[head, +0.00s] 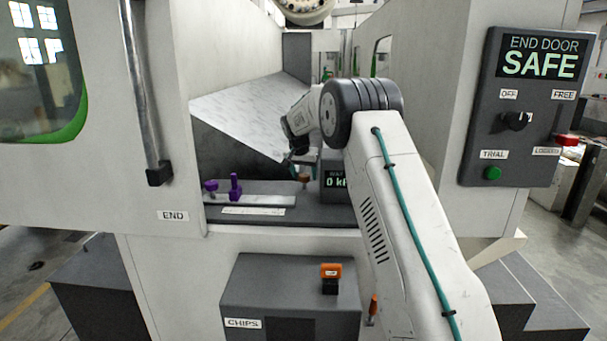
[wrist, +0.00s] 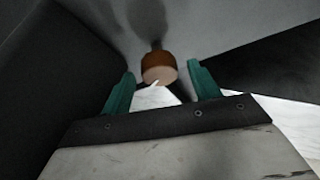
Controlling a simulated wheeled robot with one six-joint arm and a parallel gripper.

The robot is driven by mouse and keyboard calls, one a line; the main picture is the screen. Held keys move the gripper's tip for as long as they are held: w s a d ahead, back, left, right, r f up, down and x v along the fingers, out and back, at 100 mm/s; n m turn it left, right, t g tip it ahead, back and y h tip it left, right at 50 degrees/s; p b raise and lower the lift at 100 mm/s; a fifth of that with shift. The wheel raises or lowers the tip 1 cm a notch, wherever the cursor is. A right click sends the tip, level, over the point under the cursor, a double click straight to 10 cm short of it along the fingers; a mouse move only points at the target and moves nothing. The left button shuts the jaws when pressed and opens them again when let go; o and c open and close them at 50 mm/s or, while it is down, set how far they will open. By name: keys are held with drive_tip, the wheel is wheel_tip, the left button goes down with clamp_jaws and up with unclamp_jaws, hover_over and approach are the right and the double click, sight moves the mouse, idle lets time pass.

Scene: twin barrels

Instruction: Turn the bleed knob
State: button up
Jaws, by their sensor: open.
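The knob (wrist: 158,64) shows in the wrist view as a short orange-brown cylinder on a dark stem, with a pale mark near its lower edge. My gripper (wrist: 161,70) is open, with one teal finger on each side of the knob and a visible gap to both. I cannot tell whether the knob is between the fingertips or just beyond them. In the head view the small orange-brown knob (head: 304,178) stands on the grey ledge beside a display (head: 336,182) reading "0", partly hidden by my arm. My gripper (head: 290,166) is just left of it there.
Two purple fixtures (head: 235,187) stand on a pale plate left of the knob. A panel (head: 524,105) reading "END DOOR SAFE" is at the right. A door with a bar handle (head: 147,90) is at the left. A grey chips box (head: 290,295) juts out below.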

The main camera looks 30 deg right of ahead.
drive_tip(key=v, duration=0.7)
drive_tip(key=shift+s+r, duration=0.15)
drive_tip(key=shift+r, duration=0.15)
drive_tip(key=shift+a, duration=0.15)
